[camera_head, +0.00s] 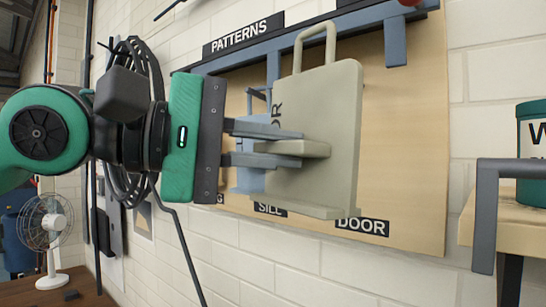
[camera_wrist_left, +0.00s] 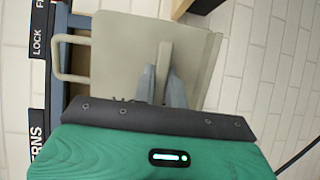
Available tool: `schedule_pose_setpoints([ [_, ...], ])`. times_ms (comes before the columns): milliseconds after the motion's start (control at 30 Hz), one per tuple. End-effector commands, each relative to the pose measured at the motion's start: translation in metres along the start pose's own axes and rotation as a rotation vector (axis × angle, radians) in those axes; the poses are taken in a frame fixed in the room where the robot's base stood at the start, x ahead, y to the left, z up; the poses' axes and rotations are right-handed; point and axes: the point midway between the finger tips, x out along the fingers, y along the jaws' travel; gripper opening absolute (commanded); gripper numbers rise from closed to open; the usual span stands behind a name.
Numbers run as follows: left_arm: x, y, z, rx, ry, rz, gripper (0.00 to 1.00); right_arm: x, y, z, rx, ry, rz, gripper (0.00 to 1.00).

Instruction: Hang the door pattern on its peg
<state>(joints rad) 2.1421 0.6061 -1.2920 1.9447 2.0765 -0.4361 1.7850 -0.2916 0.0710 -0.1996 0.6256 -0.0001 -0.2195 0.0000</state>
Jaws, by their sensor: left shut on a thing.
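The door pattern (camera_head: 335,120) is a beige upright plate with a loop on top (camera_head: 315,42), a grip block in front and a ledge at its foot. My left gripper (camera_head: 300,147) is shut on the grip block, holding the plate in front of the board, slightly tilted. The wrist view shows the plate (camera_wrist_left: 115,55) and my left fingers (camera_wrist_left: 163,85) on the block. A blue-grey post (camera_head: 395,42) hangs from the rail, right of the loop, above the DOOR label (camera_head: 362,226). I cannot tell whether the loop touches any peg. My right gripper is not in view.
A blue pattern (camera_head: 250,178) hangs behind, left of the door pattern, by the SILL label (camera_head: 270,209). The blue rail (camera_head: 235,62) runs along the wooden board (camera_head: 415,150). At right are a grey bracket (camera_head: 487,210) and a green can (camera_head: 532,150) on a ledge.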

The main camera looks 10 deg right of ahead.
Motion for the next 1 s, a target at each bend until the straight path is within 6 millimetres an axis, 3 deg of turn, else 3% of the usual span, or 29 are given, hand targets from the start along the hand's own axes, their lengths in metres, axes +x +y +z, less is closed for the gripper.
schedule_pose_setpoints([
  [633,0.042,0.003,-0.025,-0.001,-0.002,0.001,0.0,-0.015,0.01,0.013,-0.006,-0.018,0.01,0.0],
  [1000,0.053,0.003,-0.032,-0.001,-0.002,0.001,0.0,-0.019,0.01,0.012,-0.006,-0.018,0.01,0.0],
])
